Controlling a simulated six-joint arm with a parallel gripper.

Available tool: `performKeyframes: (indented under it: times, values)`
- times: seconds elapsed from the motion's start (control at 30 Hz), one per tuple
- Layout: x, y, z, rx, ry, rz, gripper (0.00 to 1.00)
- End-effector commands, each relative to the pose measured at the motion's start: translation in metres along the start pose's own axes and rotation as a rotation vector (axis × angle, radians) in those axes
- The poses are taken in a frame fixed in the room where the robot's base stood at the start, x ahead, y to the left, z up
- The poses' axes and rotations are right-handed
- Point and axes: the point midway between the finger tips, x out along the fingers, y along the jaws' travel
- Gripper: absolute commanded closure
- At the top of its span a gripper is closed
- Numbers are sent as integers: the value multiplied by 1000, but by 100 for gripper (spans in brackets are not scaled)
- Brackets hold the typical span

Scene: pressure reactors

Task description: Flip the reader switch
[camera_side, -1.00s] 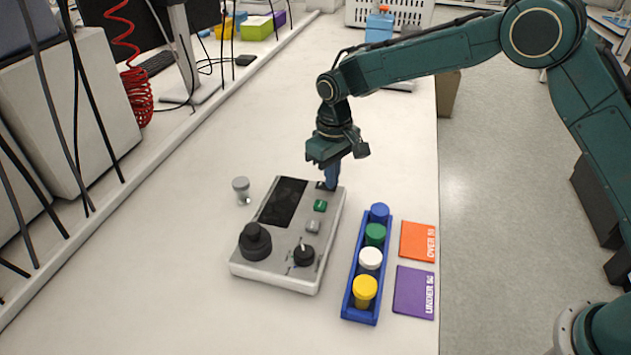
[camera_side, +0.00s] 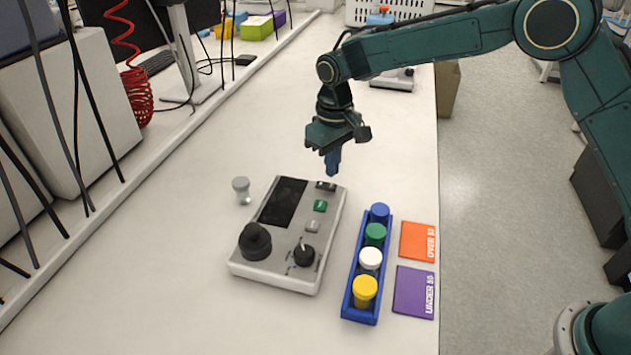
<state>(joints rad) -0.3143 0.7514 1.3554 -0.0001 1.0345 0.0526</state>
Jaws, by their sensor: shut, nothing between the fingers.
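The reader (camera_side: 280,270) is a light grey box on the bench with a dark screen (camera_side: 284,203), a black round holder (camera_side: 255,241) and a black knob (camera_side: 304,255). A small black rocker switch (camera_side: 326,186) sits at its far right corner. A green button (camera_side: 320,206) and a grey button (camera_side: 313,226) lie below it. My gripper (camera_side: 333,172) is shut and empty, pointing down. It hovers just above and behind the switch, apart from it. Which way the switch is tipped is too small to tell.
A blue rack (camera_side: 351,309) with blue, green, white and yellow capped vials stands right of the reader. An orange card (camera_side: 418,241) and a purple card (camera_side: 414,291) lie beside it. A clear vial (camera_side: 242,190) stands left.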

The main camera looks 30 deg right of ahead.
Motion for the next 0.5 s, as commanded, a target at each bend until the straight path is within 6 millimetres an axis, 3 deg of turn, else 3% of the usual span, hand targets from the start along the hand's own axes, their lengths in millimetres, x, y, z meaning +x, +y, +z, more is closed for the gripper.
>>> performKeyframes:
  times: [0.5]
  values:
    - [-30,0,0,0,1,0,100]
